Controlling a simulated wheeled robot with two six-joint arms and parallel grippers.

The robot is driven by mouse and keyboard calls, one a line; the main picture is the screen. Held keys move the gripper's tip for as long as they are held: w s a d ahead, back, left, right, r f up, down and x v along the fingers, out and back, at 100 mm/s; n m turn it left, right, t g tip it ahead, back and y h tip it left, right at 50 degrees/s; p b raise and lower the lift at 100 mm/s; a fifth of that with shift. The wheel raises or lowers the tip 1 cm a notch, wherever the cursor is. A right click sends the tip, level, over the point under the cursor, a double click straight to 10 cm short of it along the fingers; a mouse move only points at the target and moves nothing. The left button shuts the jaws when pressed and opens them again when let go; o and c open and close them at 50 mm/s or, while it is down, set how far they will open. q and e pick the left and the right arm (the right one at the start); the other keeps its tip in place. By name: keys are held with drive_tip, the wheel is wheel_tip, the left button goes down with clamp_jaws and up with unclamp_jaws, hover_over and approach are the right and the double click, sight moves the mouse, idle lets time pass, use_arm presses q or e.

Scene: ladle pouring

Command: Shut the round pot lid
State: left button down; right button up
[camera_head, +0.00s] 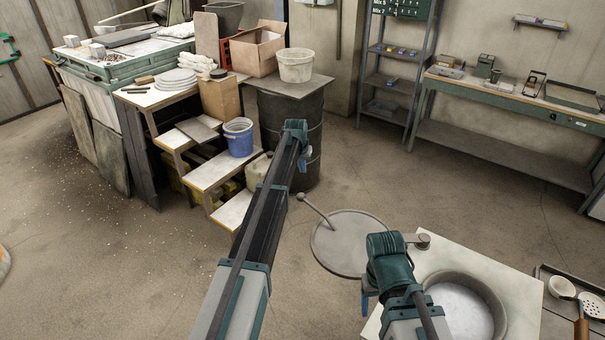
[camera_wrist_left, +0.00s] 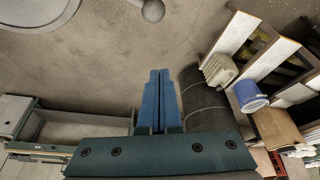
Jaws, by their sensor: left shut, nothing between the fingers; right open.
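The round grey pot lid (camera_head: 345,246) stands open to the left of the pot (camera_head: 467,306), clear of its mouth. A rod with a ball knob (camera_head: 300,197) sticks out from the lid to the upper left. In the left wrist view part of the lid (camera_wrist_left: 32,12) and the knob (camera_wrist_left: 153,10) show at the top. My left gripper (camera_head: 304,162) is shut and empty, above and apart from the knob; its blue fingers (camera_wrist_left: 160,98) are together. My right gripper (camera_head: 368,298) is open, between lid and pot; its arm partly hides both.
The pot is set in a pale worktop (camera_head: 520,283). A tray at the right edge holds a small bowl (camera_head: 561,287) and a skimmer (camera_head: 592,304). A dark drum (camera_head: 290,120) and steps with a blue bucket (camera_head: 239,140) stand behind my left arm. Open floor lies left.

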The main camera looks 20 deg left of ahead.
use_arm(q)
drive_tip(key=b+x, duration=0.9)
drive_tip(key=x, duration=0.1)
use_arm(e)
wheel_tip(320, 180, down, 10)
drive_tip(key=shift+r, duration=0.4)
use_arm(q)
drive_tip(key=s, duration=0.4)
drive_tip(key=shift+s, duration=0.15)
drive_tip(key=shift+s+r, duration=0.1)
drive_tip(key=shift+s, duration=0.05)
